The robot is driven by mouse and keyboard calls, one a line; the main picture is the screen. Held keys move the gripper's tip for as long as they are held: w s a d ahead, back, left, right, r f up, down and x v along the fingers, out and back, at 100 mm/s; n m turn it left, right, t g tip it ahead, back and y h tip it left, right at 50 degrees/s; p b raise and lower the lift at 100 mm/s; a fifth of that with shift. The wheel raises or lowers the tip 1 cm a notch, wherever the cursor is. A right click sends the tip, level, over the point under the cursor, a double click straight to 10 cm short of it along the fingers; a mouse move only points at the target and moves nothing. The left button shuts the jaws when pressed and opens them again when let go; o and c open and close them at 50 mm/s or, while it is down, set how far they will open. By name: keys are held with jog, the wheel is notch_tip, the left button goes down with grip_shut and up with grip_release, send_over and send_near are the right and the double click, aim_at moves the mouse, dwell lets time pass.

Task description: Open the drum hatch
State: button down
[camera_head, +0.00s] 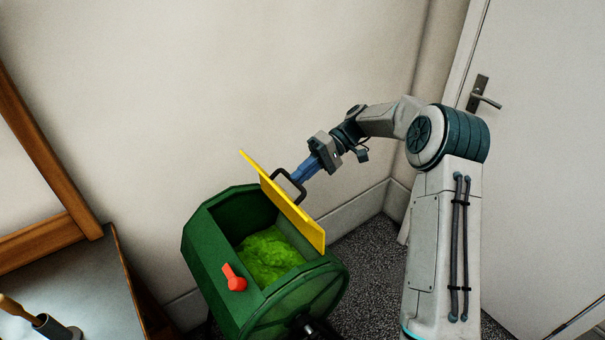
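The green drum (212,253) stands at the lower middle of the head view. Its yellow hatch (283,202) is swung up and stands steeply tilted along the right side of the opening. Bright green material (268,256) shows inside the drum. A dark handle (284,173) sticks out from the hatch's far side. My gripper (298,178) is at this handle, its blue fingers reaching it from the upper right. The fingers overlap the handle in the picture, and whether they are closed around it is too small to tell. A red latch (234,279) sits on the drum's front.
A dark table (75,275) with a wooden-handled tool in a holder (50,325) stands at the lower left. A wood-framed board (45,235) rises behind it. The wall is close behind the drum. A white door (540,150) is at the right.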

jog(key=c, duration=1.5)
grip_release()
jog(key=shift+p+v, duration=0.75)
jog(key=shift+v, duration=6.15)
